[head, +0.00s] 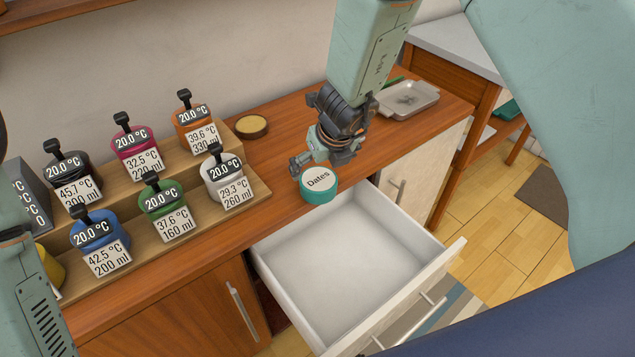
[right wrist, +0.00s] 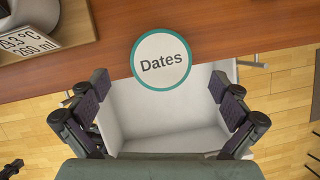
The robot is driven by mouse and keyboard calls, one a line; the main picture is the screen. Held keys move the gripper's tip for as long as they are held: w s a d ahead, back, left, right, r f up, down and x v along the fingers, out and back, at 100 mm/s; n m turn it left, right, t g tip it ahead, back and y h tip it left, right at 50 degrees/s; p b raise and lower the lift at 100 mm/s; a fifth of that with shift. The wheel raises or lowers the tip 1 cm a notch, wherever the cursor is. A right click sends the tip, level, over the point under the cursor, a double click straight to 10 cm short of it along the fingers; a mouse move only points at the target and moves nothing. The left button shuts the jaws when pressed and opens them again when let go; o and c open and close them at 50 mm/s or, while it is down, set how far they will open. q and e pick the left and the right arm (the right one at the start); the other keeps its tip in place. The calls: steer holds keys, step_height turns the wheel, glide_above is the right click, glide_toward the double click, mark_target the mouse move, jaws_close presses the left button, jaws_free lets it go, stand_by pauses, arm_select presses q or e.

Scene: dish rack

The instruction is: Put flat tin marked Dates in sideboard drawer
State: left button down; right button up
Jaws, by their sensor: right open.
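The flat round tin marked Dates (head: 318,187) has a white lid and a teal side. It is at the sideboard's front edge, just behind the open drawer (head: 335,262). It also shows in the right wrist view (right wrist: 161,60), label up. My right gripper (head: 318,160) is open above and beside the tin. In the right wrist view my fingers (right wrist: 158,90) are spread wide, with the tin beyond them and nothing between them. The drawer is pulled out and its white inside is empty. My left gripper is not in view.
Several colored labelled containers (head: 163,200) stand on a stepped wooden stand on the left of the sideboard (head: 283,130). A small round dish (head: 251,126) and a metal tray (head: 407,98) are farther back. A closed cupboard door (head: 215,305) is left of the drawer.

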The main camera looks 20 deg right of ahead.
mark_target(319, 179)
steer(key=x, duration=0.2)
steer(key=b+x, duration=0.1)
steer(key=x, duration=0.1)
steer(key=b+x, duration=0.1)
steer(key=shift+s+d+f, duration=0.15)
steer(key=shift+f, duration=0.35)
steer(key=shift+a+f, duration=0.2)
steer(key=shift+f, duration=0.2)
steer(key=shift+w+d+f, duration=0.1)
steer(key=shift+w+d, duration=0.15)
steer(key=shift+d, duration=0.05)
steer(key=shift+a, duration=0.25)
steer(key=c, duration=0.5)
steer(key=shift+d, duration=0.15)
steer(key=c, duration=0.8)
step_height(319, 179, up, 10)
steer(key=p, duration=0.8)
steer(key=shift+p, duration=0.3)
steer(key=shift+c, duration=0.2)
